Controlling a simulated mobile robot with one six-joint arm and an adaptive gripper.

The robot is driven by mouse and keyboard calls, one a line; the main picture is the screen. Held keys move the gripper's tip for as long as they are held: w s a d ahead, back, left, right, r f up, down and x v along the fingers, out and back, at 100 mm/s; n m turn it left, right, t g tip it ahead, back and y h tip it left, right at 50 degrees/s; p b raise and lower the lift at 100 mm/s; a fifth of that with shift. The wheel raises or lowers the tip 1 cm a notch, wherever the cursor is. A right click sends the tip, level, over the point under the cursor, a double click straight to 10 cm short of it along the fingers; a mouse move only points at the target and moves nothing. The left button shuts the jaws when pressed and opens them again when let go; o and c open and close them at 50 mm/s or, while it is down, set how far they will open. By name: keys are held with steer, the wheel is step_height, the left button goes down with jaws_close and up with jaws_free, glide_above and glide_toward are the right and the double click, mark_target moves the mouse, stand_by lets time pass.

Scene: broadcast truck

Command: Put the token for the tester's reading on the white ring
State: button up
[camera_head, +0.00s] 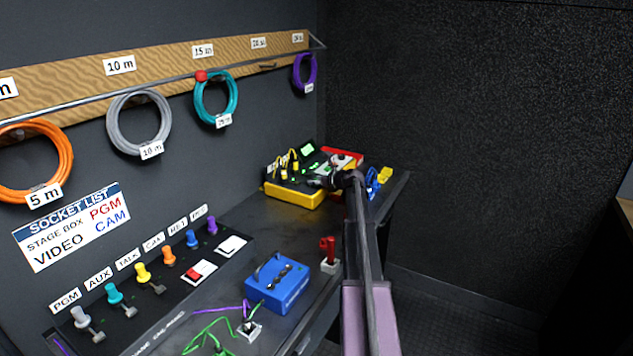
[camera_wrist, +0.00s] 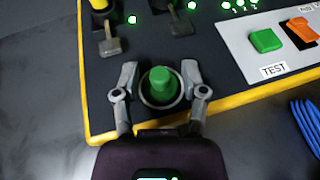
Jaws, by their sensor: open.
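The tester (camera_head: 297,192) is a dark panel with a yellow edge at the back of the bench; its panel also shows in the wrist view (camera_wrist: 92,80). A round green piece (camera_wrist: 161,82) stands upright inside a pale ring (camera_wrist: 160,104) near the tester's front edge. My gripper (camera_wrist: 160,72) is open, with one finger on each side of the green piece and gaps visible. In the head view my gripper (camera_head: 338,181) is over the tester's right side. Several green lights (camera_wrist: 240,4) are lit; their full reading is cut off.
A white plate marked TEST (camera_wrist: 273,70) carries a green block (camera_wrist: 265,41) and an orange block (camera_wrist: 301,29). Blue cable (camera_wrist: 306,125) lies at right. A blue box (camera_head: 278,283) and a red-handled switch (camera_head: 328,249) stand nearer. Coiled cables hang on the wall.

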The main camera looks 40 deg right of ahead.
steer(key=p+v, duration=0.4)
steer(key=v, duration=0.8)
